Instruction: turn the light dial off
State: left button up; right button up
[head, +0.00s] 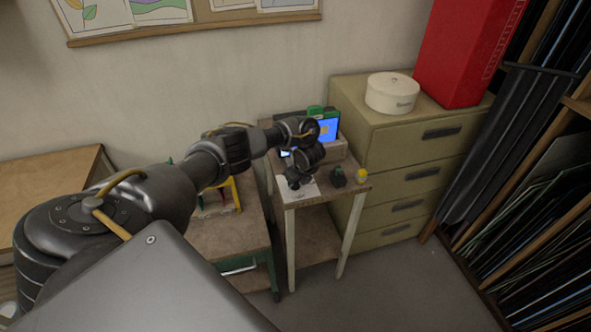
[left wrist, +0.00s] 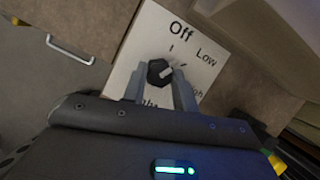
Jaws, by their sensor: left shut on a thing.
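The light dial (left wrist: 157,74) is a black knob with a pale pointer mark, set on a white panel (left wrist: 150,33) printed "Off", "Low" and other partly hidden words. The pale mark points right and slightly up, roughly towards the "Low" side; its exact setting is hard to tell. My left gripper (left wrist: 160,82) is shut on the dial, one finger on each side. In the head view, the left gripper (head: 296,184) reaches down onto the white panel (head: 309,190) on the small table, and hides the dial there. My right gripper is not in view.
The small table (head: 330,190) also carries a dark block (head: 338,177), a small yellow item (head: 361,176) and a box with a blue screen (head: 328,129). A drawer cabinet (head: 400,150) stands close on the right. A green-framed workbench (head: 230,235) is on the left.

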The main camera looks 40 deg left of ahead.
pick_arm(q)
jog(key=n+g, duration=0.1)
jog(key=n, duration=0.1)
jog(key=shift+w+n, duration=0.1)
jog(key=shift+n, duration=0.2)
jog(key=shift+n+g, duration=0.6)
jog(key=shift+n, duration=0.9)
jog(key=o, duration=1)
jog(key=shift+c, duration=0.2)
